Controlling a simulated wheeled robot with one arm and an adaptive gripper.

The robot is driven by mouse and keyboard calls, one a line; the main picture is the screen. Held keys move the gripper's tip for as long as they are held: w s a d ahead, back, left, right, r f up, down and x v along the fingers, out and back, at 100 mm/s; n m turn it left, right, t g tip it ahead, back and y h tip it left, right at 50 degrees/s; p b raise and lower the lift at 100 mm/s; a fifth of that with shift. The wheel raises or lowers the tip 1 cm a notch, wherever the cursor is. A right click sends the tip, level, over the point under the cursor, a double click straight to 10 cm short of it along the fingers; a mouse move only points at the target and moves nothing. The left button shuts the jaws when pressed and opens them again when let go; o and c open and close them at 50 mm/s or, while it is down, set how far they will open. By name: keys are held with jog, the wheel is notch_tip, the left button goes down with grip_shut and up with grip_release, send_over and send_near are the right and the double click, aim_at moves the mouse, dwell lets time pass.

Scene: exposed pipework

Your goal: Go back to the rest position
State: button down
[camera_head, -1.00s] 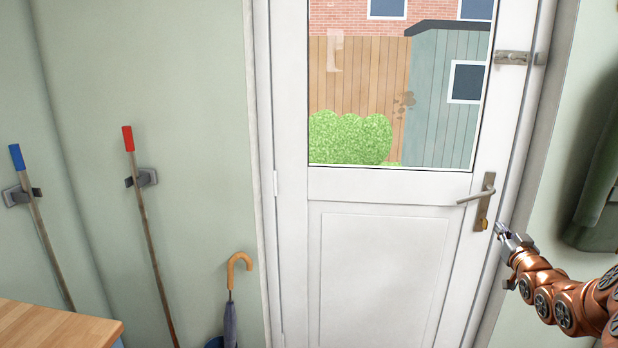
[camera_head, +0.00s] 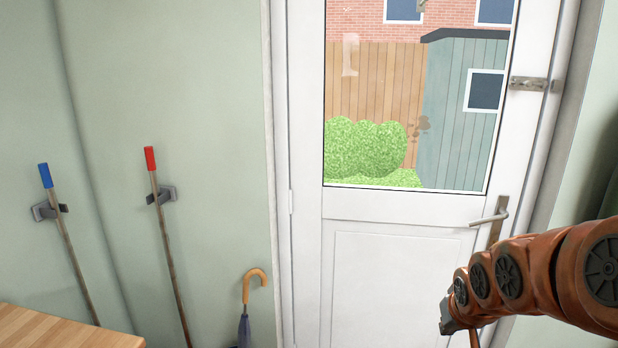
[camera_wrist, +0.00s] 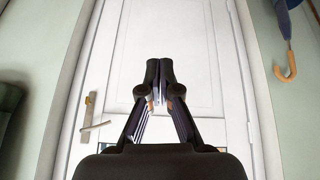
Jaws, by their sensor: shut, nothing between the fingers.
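My gripper (camera_wrist: 160,84) shows in the wrist view with its two fingertips together and nothing between them. It points toward the white door (camera_wrist: 185,35), apart from it. In the head view my copper-coloured arm reaches in from the right and bends down at the lower right; the fingers are not clearly seen there. The arm passes in front of the lower right of the white door (camera_head: 390,285). The lever handle (camera_head: 492,218) shows just above the arm, and part of its plate is hidden. The handle also shows left of my gripper in the wrist view (camera_wrist: 92,125).
A bolt (camera_head: 533,84) sits high on the door's right side. An umbrella (camera_head: 245,325) hangs by the left door frame. A red-tipped pole (camera_head: 165,235) and a blue-tipped pole (camera_head: 70,240) are clipped to the wall. A wooden worktop (camera_head: 60,330) is at lower left.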

jog(key=s+a+r+g+p, duration=0.1)
jog(key=s+a+g, duration=0.2)
jog(key=s, duration=1.1)
jog(key=s+a+r+g+y+p, duration=0.1)
jog(key=s+a+g, duration=0.3)
jog(key=s, duration=1.1)
jog(key=a+p, duration=0.1)
jog(key=a, duration=0.1)
jog(key=shift+a+r+n+g, duration=0.25)
jog(key=shift+a+n+g, duration=0.05)
jog(key=shift+a, duration=0.1)
